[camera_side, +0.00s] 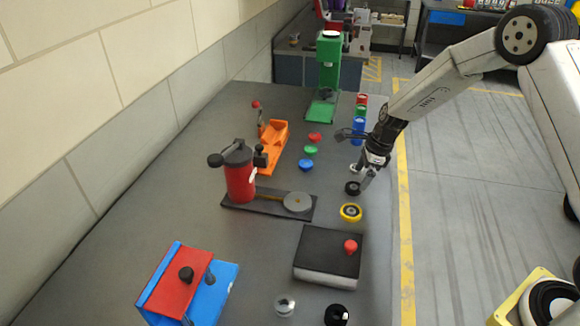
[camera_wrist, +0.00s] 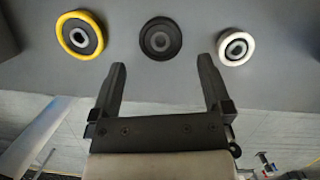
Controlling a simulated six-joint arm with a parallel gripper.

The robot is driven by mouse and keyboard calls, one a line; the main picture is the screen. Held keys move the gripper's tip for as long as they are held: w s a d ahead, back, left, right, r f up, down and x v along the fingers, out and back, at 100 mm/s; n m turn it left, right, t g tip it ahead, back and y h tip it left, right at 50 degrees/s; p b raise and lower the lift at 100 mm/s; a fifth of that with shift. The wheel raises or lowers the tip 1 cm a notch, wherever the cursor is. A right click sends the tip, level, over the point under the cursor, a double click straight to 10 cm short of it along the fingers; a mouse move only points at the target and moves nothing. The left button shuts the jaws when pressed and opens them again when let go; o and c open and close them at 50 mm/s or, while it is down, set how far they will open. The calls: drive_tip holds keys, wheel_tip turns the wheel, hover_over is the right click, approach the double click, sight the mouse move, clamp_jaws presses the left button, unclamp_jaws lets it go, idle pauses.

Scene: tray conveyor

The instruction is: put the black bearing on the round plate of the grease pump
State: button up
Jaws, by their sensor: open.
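The black bearing (camera_side: 352,187) lies flat on the grey table near its right edge. In the wrist view the black bearing (camera_wrist: 160,39) sits beyond the fingertips, roughly centred between them. My gripper (camera_side: 364,181) is open and empty, just above and beside the black bearing; its two fingers also show apart in the wrist view (camera_wrist: 162,70). The grease pump (camera_side: 240,178) is a red cylinder with a dark top on a dark base. Its round plate (camera_side: 298,202) is grey, sits at the base's right end and is bare.
A yellow-rimmed bearing (camera_side: 350,212) and a white bearing (camera_wrist: 236,48) flank the black one. A black-topped box with a red knob (camera_side: 350,246) stands in front. Red, green and blue caps (camera_side: 310,151) and an orange fixture (camera_side: 270,150) are behind. Bare table lies between bearing and plate.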

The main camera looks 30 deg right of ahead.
sight(354, 186)
drive_tip(key=shift+x, duration=1.9)
drive_tip(key=shift+w+a, duration=0.1)
drive_tip(key=shift+w, duration=0.05)
drive_tip(key=shift+r, duration=0.1)
clamp_jaws()
drive_tip(key=shift+r, duration=0.1)
